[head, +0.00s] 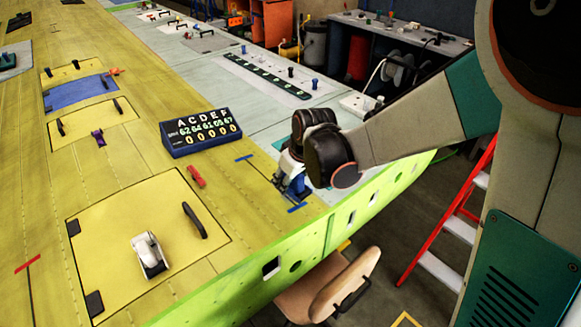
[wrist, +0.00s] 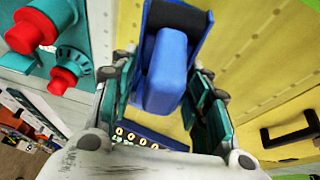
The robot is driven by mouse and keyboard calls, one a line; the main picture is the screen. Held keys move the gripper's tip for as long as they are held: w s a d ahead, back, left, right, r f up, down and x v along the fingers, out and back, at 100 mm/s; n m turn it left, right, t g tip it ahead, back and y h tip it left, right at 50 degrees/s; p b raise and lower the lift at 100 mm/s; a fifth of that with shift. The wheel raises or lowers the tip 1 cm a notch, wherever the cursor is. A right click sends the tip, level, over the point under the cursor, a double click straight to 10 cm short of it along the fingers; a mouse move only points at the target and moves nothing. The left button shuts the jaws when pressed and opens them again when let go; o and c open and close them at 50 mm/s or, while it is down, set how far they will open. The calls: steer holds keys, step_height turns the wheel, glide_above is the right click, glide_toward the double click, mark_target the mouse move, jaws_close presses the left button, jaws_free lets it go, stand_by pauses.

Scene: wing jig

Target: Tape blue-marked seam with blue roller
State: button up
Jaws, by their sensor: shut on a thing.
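My gripper (head: 291,172) is shut on the blue roller (head: 297,187), low over the right part of the yellow-green wing skin. In the wrist view the blue roller (wrist: 172,70) sits between the teal fingers. Two short blue marks lie on the skin, one (head: 243,158) left of the gripper and one (head: 297,208) just below it. The gripper and roller hide part of the surface near the marks. I cannot tell whether the roller touches the skin. No tape strip shows clearly.
A blue counter box (head: 200,133) stands left of the gripper. A red piece (head: 195,176) lies on the skin. A white device (head: 149,255) sits on the near panel beside a black handle (head: 194,220). A chair (head: 330,285) and red ladder (head: 450,215) stand below the green edge.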

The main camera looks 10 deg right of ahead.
steer(key=shift+r+p, duration=0.75)
steer(key=shift+r, duration=0.75)
